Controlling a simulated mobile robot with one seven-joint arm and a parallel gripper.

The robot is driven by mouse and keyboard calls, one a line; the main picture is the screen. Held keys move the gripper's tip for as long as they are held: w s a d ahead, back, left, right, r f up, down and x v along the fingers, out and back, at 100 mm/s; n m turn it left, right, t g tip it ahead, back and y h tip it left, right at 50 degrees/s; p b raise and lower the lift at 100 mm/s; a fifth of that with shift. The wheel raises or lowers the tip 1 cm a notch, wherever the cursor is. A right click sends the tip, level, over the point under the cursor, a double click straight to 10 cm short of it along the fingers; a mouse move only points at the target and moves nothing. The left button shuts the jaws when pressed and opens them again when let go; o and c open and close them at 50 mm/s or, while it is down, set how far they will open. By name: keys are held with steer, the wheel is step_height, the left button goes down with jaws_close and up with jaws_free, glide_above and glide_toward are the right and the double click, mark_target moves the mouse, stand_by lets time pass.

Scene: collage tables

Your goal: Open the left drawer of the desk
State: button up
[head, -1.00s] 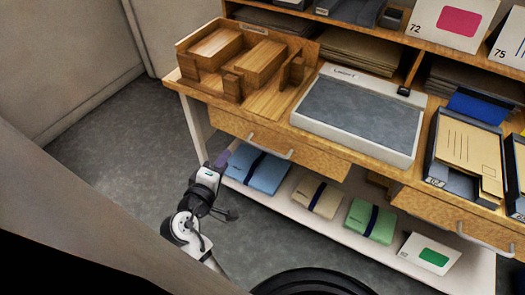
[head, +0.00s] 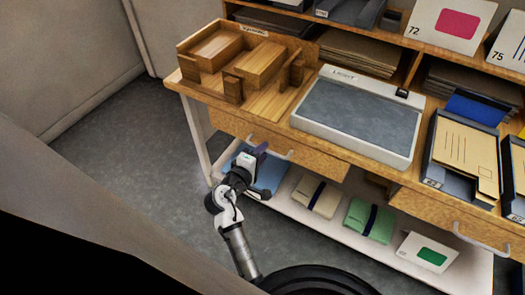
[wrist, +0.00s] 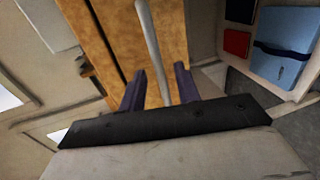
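The desk's left drawer (head: 318,161) has a wooden front under the tabletop and looks closed in the head view. Its pale bar handle (head: 285,154) is partly hidden by my gripper (head: 262,149), which is at the handle's left end. In the wrist view, my gripper (wrist: 159,82) is open, with two dark purple fingers apart. The handle (wrist: 150,45) runs down between them, in front of the wooden drawer front (wrist: 112,30). I cannot tell whether either finger touches the bar.
The lower shelf holds a blue bundle (head: 270,176), a beige bundle (head: 316,196) and a green bundle (head: 370,220). A wooden organiser (head: 188,68) and a light pad (head: 360,115) lie on the desktop. Another drawer (head: 440,207) is at right. Floor at left is clear.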

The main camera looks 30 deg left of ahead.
steer(key=shift+w+f, duration=0.1)
steer(key=shift+w, duration=0.35)
jaws_close()
